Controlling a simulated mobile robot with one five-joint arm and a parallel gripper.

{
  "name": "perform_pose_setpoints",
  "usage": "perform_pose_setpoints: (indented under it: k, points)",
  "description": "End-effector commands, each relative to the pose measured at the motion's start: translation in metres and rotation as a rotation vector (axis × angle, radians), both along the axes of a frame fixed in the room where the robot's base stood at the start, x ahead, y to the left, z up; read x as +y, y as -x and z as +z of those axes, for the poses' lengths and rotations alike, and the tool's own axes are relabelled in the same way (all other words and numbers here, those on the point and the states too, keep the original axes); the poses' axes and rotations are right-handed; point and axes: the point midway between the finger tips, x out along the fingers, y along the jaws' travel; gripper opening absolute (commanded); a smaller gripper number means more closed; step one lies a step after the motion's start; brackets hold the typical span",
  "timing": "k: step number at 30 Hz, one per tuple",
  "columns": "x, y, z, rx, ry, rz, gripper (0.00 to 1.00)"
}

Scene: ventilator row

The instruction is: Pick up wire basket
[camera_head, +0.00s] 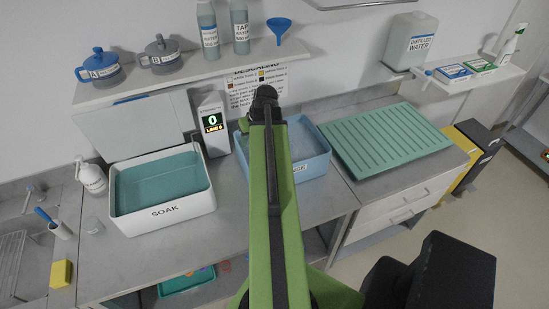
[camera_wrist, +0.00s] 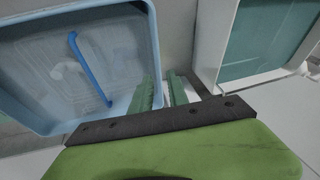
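No wire basket shows clearly in either view. In the wrist view, a light-blue basin (camera_wrist: 150,30) holds a thin bent blue bar (camera_wrist: 88,68) over faint pale shapes under water or in shade. I cannot tell whether the bar and shapes are the basket. The head view shows this basin (camera_head: 318,150), labelled as the rinse, partly covered by my green arm. The head view hides the gripper behind the arm.
A white SOAK tub (camera_head: 170,222) with teal liquid stands left of the rinse basin. A green ribbed drainboard (camera_head: 385,142) lies to the right. A shelf (camera_head: 190,68) with pots and bottles overhangs the back.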

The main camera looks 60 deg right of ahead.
Motion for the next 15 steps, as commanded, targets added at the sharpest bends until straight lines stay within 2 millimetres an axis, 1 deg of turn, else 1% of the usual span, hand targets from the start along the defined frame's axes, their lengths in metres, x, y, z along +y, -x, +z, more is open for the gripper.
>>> perform_pose_setpoints:
  k: [1, 3, 6, 8, 10, 13, 15]
  points:
    - [-0.033, 0.029, 0.009, -0.022, 0.007, -0.051, 0.2]
    - [-0.063, 0.061, 0.014, -0.049, 0.02, -0.097, 0.2]
    - [-0.09, 0.095, 0.019, -0.073, 0.034, -0.138, 0.2]
    - [-0.098, 0.106, 0.021, -0.081, 0.04, -0.152, 0.2]
    - [-0.103, 0.112, 0.021, -0.086, 0.044, -0.16, 0.2]
    - [-0.104, 0.113, 0.02, -0.087, 0.044, -0.16, 0.2]
    - [-0.104, 0.111, 0.016, -0.087, 0.044, -0.16, 0.2]
